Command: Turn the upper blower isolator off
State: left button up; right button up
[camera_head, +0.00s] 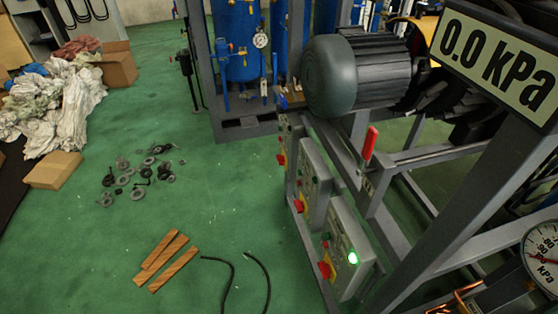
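Grey switch boxes are mounted in a row along the side of a grey metal frame. The nearest box (347,235) has a red rotary switch on yellow (325,270) and a lit green lamp (352,258). The middle box (314,182) has a red and yellow switch (299,205). The farthest box (288,135) has a smaller red and yellow switch (281,159). I cannot read their labels or tell which is the upper blower isolator. A large grey motor or blower (345,75) sits above them. Neither gripper is in view.
A red-handled lever (369,146) stands on the frame. A display (499,58) reads 0.0 kPa; a round gauge (543,258) is at right. Loose metal parts (139,178), wooden strips (162,262) and black cables (232,280) lie on the green floor. Open floor lies left of the boxes.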

aim_at(281, 159)
jog(key=u, duration=0.25)
jog(key=k, duration=0.3)
jog(key=u, duration=1)
jog(key=i, duration=1.35)
jog(key=z, duration=1.55)
jog(key=i, duration=0.9)
jog(key=z, duration=0.9)
